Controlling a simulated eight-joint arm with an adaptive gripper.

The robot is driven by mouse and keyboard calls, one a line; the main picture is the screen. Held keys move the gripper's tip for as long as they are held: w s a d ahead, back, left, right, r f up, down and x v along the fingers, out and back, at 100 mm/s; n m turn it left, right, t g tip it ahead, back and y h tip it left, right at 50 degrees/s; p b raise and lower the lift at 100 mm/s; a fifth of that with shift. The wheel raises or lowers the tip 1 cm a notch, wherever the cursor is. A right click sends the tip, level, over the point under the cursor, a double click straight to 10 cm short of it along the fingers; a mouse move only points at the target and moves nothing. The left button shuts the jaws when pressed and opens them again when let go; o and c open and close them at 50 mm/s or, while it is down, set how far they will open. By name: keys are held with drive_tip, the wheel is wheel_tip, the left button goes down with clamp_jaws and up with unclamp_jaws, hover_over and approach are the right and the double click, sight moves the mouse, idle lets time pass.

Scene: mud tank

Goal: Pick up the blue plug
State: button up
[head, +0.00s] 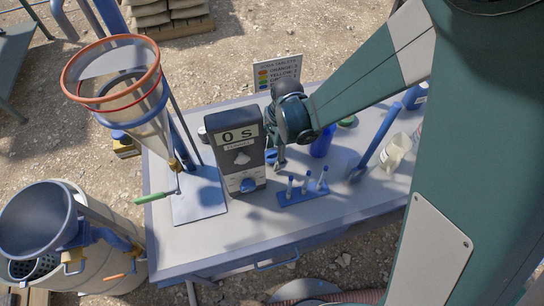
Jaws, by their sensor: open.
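My gripper (280,166) points down over the table (230,235), just right of the grey timer box (236,150) and behind the blue rack (303,196). It is open, with no object visible between its fingers. A small blue object (270,156) shows beside the fingers at the box's right side. It is partly hidden, and I cannot tell for sure whether it is the blue plug. The rack holds several pale upright pieces with blue tops. A blue bottle-like object (322,143) stands behind, to the right of my gripper, partly covered by my arm.
A clear cone with an orange rim (112,42) stands on a stand plate (200,199) at the left. A sign (279,74) stands at the back edge. The table's front strip is clear.

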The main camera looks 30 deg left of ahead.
sight(272, 153)
drive_tip(key=shift+c, duration=0.7)
drive_tip(key=c, duration=0.8)
drive_tip(key=shift+r, duration=0.1)
drive_tip(key=shift+r+p, duration=0.75)
drive_tip(key=shift+r, duration=4.15)
